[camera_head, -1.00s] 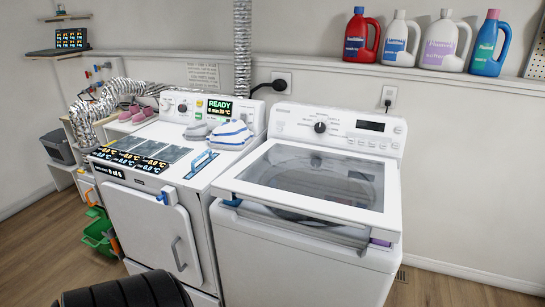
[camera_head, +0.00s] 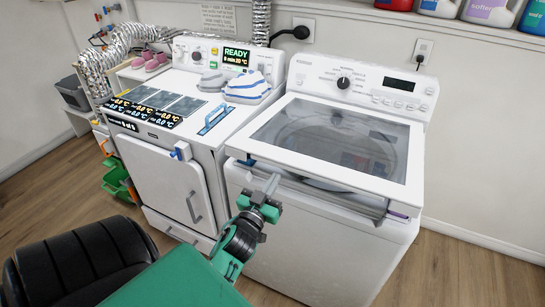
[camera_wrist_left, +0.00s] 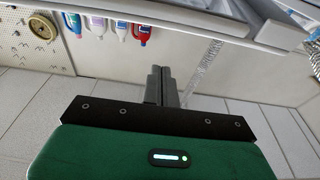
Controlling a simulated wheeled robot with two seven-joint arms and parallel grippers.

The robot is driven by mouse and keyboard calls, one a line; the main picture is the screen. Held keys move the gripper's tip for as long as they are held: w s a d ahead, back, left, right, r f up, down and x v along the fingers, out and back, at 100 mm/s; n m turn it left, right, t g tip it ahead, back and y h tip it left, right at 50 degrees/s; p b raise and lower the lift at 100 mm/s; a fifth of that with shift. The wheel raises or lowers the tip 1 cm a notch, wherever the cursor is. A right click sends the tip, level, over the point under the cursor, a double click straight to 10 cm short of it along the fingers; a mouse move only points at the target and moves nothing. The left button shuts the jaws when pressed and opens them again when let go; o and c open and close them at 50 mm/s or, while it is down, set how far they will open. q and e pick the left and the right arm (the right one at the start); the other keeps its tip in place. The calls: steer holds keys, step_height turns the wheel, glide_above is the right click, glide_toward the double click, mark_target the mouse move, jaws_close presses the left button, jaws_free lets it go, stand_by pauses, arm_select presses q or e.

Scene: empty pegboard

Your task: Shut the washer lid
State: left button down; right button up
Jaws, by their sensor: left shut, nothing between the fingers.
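The white washer (camera_head: 320,245) stands on the right in the head view. Its lid (camera_head: 335,140), a glass pane in a white frame, is tilted a little up at the front. A gap shows between the lid's front edge and the washer top, with part of the drum opening visible. My left gripper (camera_head: 271,184) is shut and empty, fingers pointing up, in front of the lid's front edge near its left part. I cannot tell whether it touches. In the left wrist view the shut fingers (camera_wrist_left: 161,75) show below a pale panel edge. My right gripper is out of view.
A dryer (camera_head: 160,185) stands left of the washer, with cloth caps (camera_head: 245,88) and a blue-handled item (camera_head: 215,118) on top. A green bin (camera_head: 115,180) is on the floor at left. Detergent bottles (camera_head: 487,10) line the back ledge. Floor to the right is clear.

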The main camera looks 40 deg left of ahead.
arm_select(q)
steer(key=r, duration=0.2)
step_height(320, 180, up, 2)
steer(key=p, duration=0.3)
glide_above(285, 165)
steer(key=s+d, duration=0.1)
steer(key=s, duration=0.1)
steer(key=shift+w+a+f, duration=0.1)
steer(key=shift+w+f, duration=0.15)
steer(key=shift+f, duration=0.3)
steer(key=shift+w+f, duration=0.25)
steer(key=shift+f, duration=0.25)
steer(key=shift+s+f, duration=0.2)
steer(key=shift+f, duration=0.9)
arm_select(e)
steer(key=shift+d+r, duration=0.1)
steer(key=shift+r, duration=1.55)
